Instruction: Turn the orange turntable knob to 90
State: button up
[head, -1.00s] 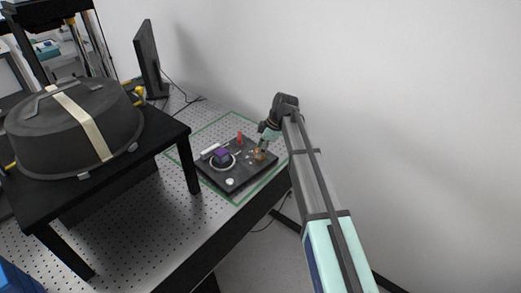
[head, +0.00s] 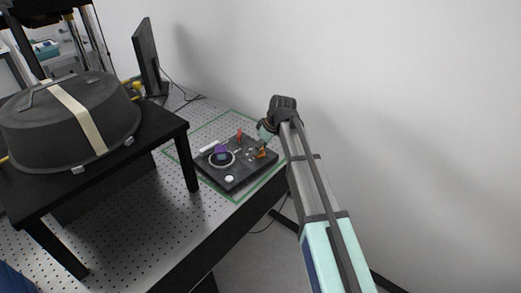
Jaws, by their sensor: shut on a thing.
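A dark panel (head: 228,182) lies on the perforated table inside a green outline. The small orange turntable knob (head: 261,154) is at its right side. My gripper (head: 263,148) reaches down from the upper right and is shut on the knob, partly hiding it. A round turntable with a pale ring (head: 211,163) sits left of the knob, with a purple block (head: 220,148) on it. Any scale marks by the knob are too small to read.
A red upright part (head: 239,135), a white bar (head: 210,146) and a white round knob (head: 229,179) are on the panel. A black stand (head: 150,135) with a large dark domed cover (head: 70,125) stands at left. A monitor (head: 147,58) stands behind. A wall is at right.

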jog(key=m, duration=0.2)
jog(key=m+t+h, duration=0.1)
jog(key=m, duration=0.2)
jog(key=shift+s+a+h+b, duration=0.15)
jog(key=shift+h+b, duration=0.15)
jog(key=shift+b, duration=0.1)
jog(key=m+h, duration=0.1)
jog(key=m, duration=0.2)
jog(key=m+t+h, duration=0.1)
jog(key=m, duration=0.2)
jog(key=shift+a, duration=0.1)
jog(key=shift+m, duration=0.3)
jog(key=o, duration=1.1)
jog(key=shift+o, duration=0.2)
jog(key=v, duration=1.2)
jog(key=shift+s, duration=0.15)
